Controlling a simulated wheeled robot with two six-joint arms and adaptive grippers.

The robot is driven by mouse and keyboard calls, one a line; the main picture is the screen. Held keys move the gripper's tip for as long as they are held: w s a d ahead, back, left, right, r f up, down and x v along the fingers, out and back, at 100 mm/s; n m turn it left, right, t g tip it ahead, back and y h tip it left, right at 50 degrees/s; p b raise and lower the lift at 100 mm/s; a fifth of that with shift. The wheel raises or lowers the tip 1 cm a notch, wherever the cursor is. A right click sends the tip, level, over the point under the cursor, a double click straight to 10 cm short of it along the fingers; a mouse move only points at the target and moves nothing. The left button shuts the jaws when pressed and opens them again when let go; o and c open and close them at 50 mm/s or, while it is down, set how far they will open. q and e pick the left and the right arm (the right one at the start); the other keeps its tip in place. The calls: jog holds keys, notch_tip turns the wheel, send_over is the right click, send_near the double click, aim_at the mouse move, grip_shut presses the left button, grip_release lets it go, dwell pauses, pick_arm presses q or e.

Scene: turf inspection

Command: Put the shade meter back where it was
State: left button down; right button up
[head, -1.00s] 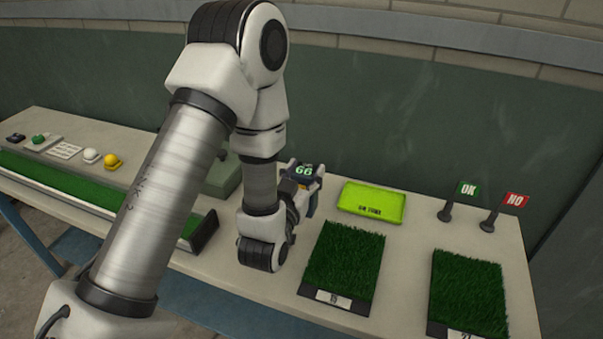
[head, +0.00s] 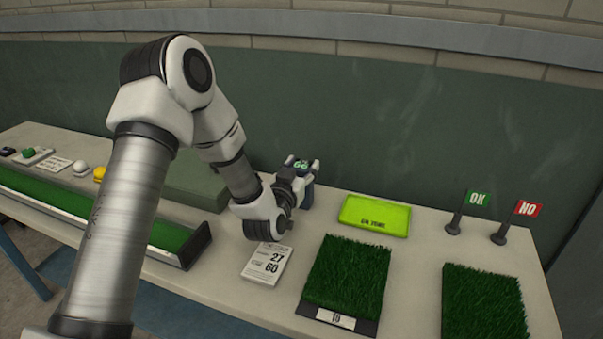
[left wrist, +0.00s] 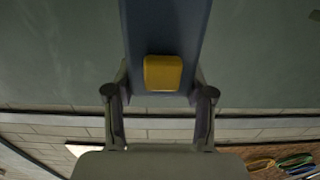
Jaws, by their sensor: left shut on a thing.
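The shade meter (head: 306,194) is a dark blue-grey device with a small display of green characters on top. My left gripper (head: 300,172) is shut on it and holds it upright at the back of the table, in front of the dark wall. I cannot tell whether its foot touches the table, as my wrist partly hides it. In the left wrist view the meter's blue-grey body (left wrist: 165,25) with a yellow button (left wrist: 163,73) stands between the fingers (left wrist: 158,98). My right gripper is not in view.
A lime-green tray (head: 374,216) is right of the meter. A card reading 27 and 60 (head: 267,263) and turf samples (head: 347,273) (head: 484,302) lie in front. OK (head: 478,199) and NO (head: 528,209) flags stand at right. A green box (head: 190,183) and turf channel (head: 95,215) are at left.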

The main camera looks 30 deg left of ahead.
pick_arm(q)
jog(key=shift+r, duration=0.1)
jog(key=shift+c, duration=2.1)
grip_release()
jog(key=shift+s, duration=0.1)
jog(key=p+v, duration=0.1)
jog(key=v, duration=1.1)
